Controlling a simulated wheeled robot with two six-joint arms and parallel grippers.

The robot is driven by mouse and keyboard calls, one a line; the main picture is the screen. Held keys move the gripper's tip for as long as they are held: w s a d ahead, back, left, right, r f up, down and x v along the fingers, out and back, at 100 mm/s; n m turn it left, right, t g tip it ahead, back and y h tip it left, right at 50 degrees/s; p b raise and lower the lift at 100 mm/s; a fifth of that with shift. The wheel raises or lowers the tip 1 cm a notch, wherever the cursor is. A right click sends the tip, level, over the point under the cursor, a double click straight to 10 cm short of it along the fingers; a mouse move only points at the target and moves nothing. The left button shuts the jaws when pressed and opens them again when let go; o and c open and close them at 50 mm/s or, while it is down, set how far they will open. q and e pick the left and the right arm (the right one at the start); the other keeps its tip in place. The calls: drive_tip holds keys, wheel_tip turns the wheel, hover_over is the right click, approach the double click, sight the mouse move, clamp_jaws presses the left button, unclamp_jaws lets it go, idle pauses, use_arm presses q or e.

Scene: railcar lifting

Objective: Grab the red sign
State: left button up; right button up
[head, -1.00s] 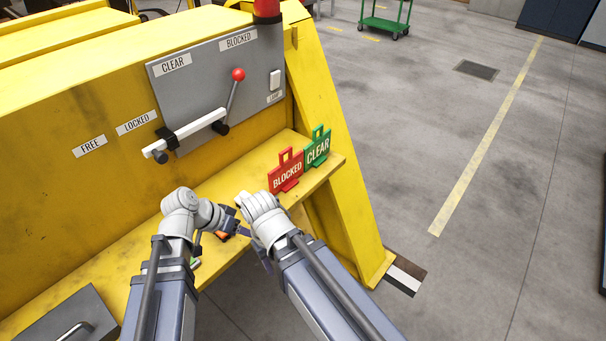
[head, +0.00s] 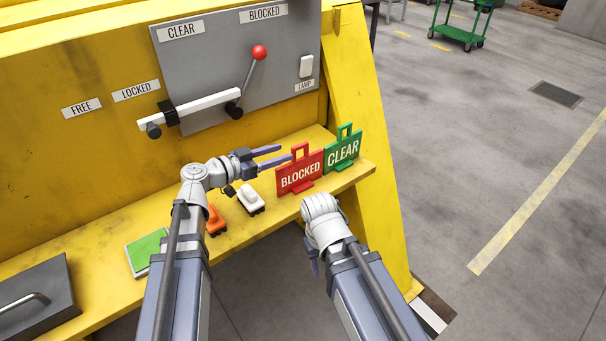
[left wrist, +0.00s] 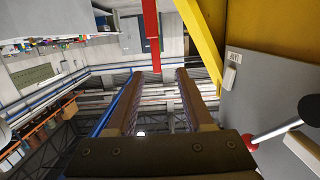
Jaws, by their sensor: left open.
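The red sign (head: 299,172) reads BLOCKED and stands upright on the yellow ledge, with a loop handle on top. My left gripper (head: 285,156) is open and empty just left of it, its two fingers pointing at the sign's upper part. In the left wrist view the red sign (left wrist: 151,35) shows edge-on as a narrow strip, beyond and roughly between the open fingers (left wrist: 154,80). My right gripper (head: 313,262) hangs in front of the ledge, mostly hidden by its own wrist; its jaw state does not show.
A green CLEAR sign (head: 342,151) stands directly right of the red one. A white toy car (head: 250,199), an orange one (head: 215,221) and a green card (head: 148,249) lie on the ledge. Behind is a grey panel with a red-knobbed lever (head: 259,53).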

sight(292, 149)
use_arm(q)
drive_tip(key=shift+x, duration=3.65)
drive_tip(key=shift+s+d+r, duration=0.1)
drive_tip(key=shift+s+r, duration=0.1)
drive_tip(key=shift+c, duration=0.4)
clamp_jaws()
